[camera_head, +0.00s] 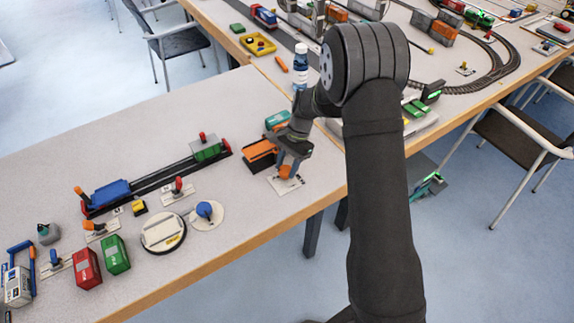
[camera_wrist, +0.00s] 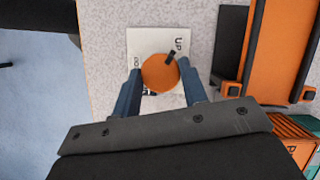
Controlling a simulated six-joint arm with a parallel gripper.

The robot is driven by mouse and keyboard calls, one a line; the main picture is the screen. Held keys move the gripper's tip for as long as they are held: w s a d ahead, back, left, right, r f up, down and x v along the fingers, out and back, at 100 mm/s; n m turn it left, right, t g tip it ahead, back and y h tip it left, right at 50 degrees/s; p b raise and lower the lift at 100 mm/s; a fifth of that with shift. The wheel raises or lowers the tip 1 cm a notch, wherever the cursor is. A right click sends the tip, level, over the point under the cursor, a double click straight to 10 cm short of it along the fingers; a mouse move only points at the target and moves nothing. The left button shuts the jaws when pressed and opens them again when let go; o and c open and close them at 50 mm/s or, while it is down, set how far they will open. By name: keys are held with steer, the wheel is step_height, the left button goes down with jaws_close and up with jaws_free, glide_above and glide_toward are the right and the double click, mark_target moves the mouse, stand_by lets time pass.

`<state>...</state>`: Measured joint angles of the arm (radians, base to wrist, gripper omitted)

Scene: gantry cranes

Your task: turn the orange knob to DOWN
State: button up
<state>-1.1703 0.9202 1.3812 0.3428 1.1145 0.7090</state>
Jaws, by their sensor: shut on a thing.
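The orange knob (camera_wrist: 160,74) sits on a white label plate (camera_wrist: 143,43) on the table. In the wrist view its dark pointer is turned toward the printed word UP at the plate's upper right. Other lettering at the plate's left and lower edges is partly covered. My gripper (camera_wrist: 161,84) is shut on the knob, with one blue-grey finger on each side. In the head view the knob (camera_head: 285,172) shows under my gripper (camera_head: 287,165), on the plate (camera_head: 288,186) near the table's front edge.
An orange crane frame (camera_head: 259,154) stands just left of the knob, with containers behind it. A blue knob (camera_head: 204,210) and a round turntable (camera_head: 163,232) lie further left. A bottle (camera_head: 300,68) stands behind my arm.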

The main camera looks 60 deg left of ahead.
steer(key=shift+n, duration=0.4)
steer(key=n+h, duration=0.1)
steer(key=n, duration=0.2)
steer(key=n+t+h, duration=0.1)
steer(key=n, duration=0.2)
steer(key=shift+s+a+t, duration=0.15)
steer(key=shift+t, duration=0.15)
steer(key=n+t+h, duration=0.1)
steer(key=n, duration=0.4)
steer(key=n+t, duration=0.1)
steer(key=n, duration=0.1)
steer(key=shift+s+a+n+t, duration=0.1)
steer(key=shift+s+n+t, duration=0.05)
steer(key=shift+n+t, duration=0.15)
steer(key=n+t, duration=0.1)
steer(key=n, duration=0.3)
steer(key=shift+s+n+t, duration=0.15)
steer(key=shift+n+t, duration=0.15)
steer(key=shift+t, duration=0.1)
steer(key=n+t+y, duration=0.1)
steer(key=n, duration=0.3)
steer(key=shift+n, duration=0.4)
steer(key=shift+s+t, duration=0.1)
steer(key=shift+t, duration=0.2)
steer(key=o, duration=1)
steer(key=shift+c, duration=0.2)
